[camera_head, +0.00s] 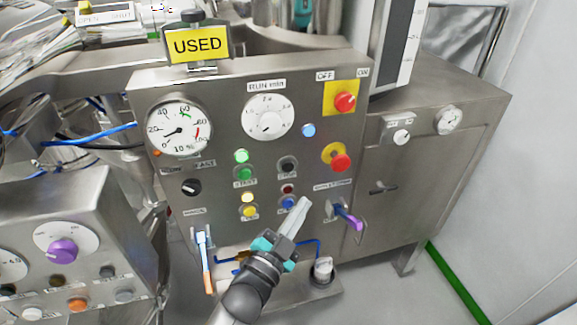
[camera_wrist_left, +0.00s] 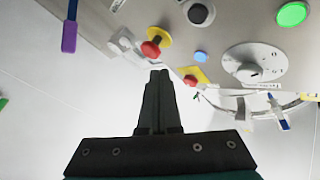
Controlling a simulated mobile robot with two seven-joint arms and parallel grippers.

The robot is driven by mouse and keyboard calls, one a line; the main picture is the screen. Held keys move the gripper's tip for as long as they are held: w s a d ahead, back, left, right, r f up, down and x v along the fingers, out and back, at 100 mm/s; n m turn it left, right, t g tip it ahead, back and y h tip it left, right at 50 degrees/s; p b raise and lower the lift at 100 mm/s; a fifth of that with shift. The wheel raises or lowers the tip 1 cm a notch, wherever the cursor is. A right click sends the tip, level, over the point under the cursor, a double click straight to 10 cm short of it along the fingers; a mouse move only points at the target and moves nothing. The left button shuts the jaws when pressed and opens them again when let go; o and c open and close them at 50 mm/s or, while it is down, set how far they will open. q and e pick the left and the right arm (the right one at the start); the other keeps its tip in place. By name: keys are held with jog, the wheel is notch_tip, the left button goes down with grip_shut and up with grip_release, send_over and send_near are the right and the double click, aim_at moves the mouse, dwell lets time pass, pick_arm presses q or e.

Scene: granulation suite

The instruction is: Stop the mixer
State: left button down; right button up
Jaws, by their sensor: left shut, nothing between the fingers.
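The mixer's control panel (camera_head: 220,130) fills the middle of the head view. A black push button (camera_head: 287,166) sits right of the green start button (camera_head: 244,173); its label is too small to read surely. The black button also shows at the top of the left wrist view (camera_wrist_left: 199,12). A red mushroom button on a yellow collar (camera_head: 340,161) is further right, and also shows in the wrist view (camera_wrist_left: 152,48). A green lamp (camera_head: 241,156) looks lit. My left gripper (camera_head: 303,202) is shut and empty, its tips below and right of the black button. My right gripper is out of view.
A red switch on a yellow plate (camera_head: 345,102), a RUN dial (camera_head: 268,117) and a gauge (camera_head: 179,129) are higher up. A purple-handled lever (camera_head: 350,218) sticks out right of my left gripper. Another panel with a purple knob (camera_head: 66,250) stands at left.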

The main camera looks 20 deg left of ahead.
aim_at(288, 166)
pick_arm(q)
jog(key=shift+w+a+b, duration=0.35)
jog(key=shift+w+a, duration=0.5)
jog(key=shift+w, duration=0.35)
jog(key=shift+w+a+b, duration=0.35)
jog(key=shift+w+a, duration=0.45)
jog(key=shift+w, duration=0.45)
jog(key=shift+w+a+b, duration=0.35)
jog(key=shift+w+a, duration=0.5)
jog(key=shift+w, duration=0.35)
jog(key=shift+w, duration=0.1)
jog(key=shift+w+a, duration=0.25)
jog(key=shift+w+a, duration=0.2)
jog(key=shift+w, duration=0.15)
dwell(0.3)
jog(key=shift+s+d, duration=0.45)
jog(key=shift+s, duration=0.25)
